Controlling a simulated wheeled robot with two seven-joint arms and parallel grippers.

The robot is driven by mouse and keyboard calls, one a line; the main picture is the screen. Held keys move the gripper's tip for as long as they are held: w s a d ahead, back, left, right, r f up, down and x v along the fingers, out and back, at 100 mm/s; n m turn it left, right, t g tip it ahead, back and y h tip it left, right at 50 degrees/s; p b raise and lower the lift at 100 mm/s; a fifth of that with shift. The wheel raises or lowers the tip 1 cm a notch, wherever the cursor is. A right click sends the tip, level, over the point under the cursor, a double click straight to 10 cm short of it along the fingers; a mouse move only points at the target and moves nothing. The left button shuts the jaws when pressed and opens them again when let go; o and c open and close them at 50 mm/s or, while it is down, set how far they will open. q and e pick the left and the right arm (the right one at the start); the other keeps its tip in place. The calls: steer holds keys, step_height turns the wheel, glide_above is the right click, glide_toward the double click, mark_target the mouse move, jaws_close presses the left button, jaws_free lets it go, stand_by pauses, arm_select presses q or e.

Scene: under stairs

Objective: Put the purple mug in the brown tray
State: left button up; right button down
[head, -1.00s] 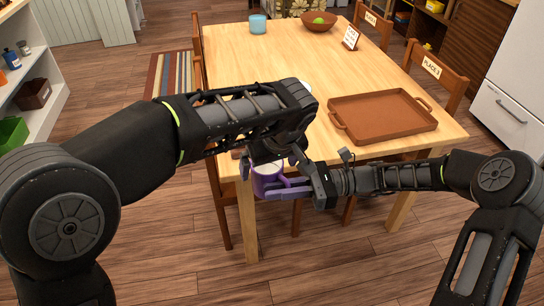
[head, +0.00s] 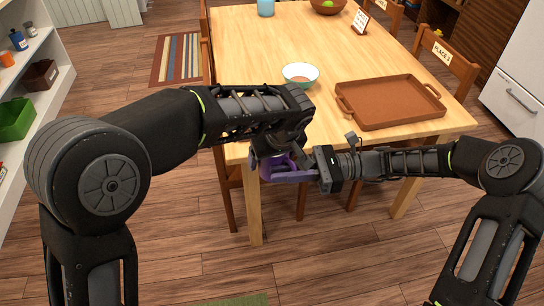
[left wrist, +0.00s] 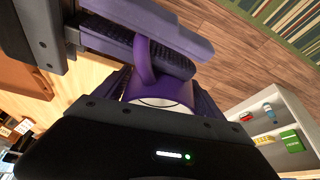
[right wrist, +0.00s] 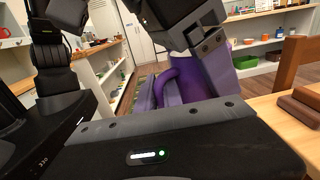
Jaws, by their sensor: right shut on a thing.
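The purple mug (head: 267,171) is held in the air in front of the table's near edge, partly hidden by my grippers in the head view. Its body and handle show in the left wrist view (left wrist: 163,90) and the right wrist view (right wrist: 220,72). My right gripper (head: 296,172) reaches in from the right and is shut on the mug at its handle side. My left gripper (head: 272,158) is over the mug, its fingers on either side of the body, seemingly open. The empty brown tray (head: 390,101) lies flat on the table's right near part.
A white and teal bowl (head: 300,75) stands on the wooden table (head: 255,50), left of the tray. Chairs (head: 447,60) stand right and left. Shelves (head: 30,50) are far left.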

arm_select(q)
steer(key=c, duration=1.3)
steer(key=shift+c, duration=0.2)
arm_select(e)
steer(key=c, duration=1.4)
jaws_free()
arm_select(q)
steer(key=shift+s+d, duration=0.1)
arm_select(e)
steer(key=shift+w, duration=0.15)
arm_select(q)
steer(key=shift+s, duration=0.1)
arm_select(e)
steer(key=shift+d, duration=0.1)
steer(key=shift+w, duration=0.1)
arm_select(q)
steer(key=shift+c, duration=0.9)
steer(key=shift+w, duration=0.2)
steer(key=shift+c, duration=0.7)
arm_select(e)
steer(key=d, duration=1.1)
steer(key=shift+w+d, duration=0.25)
steer(key=shift+d, duration=0.15)
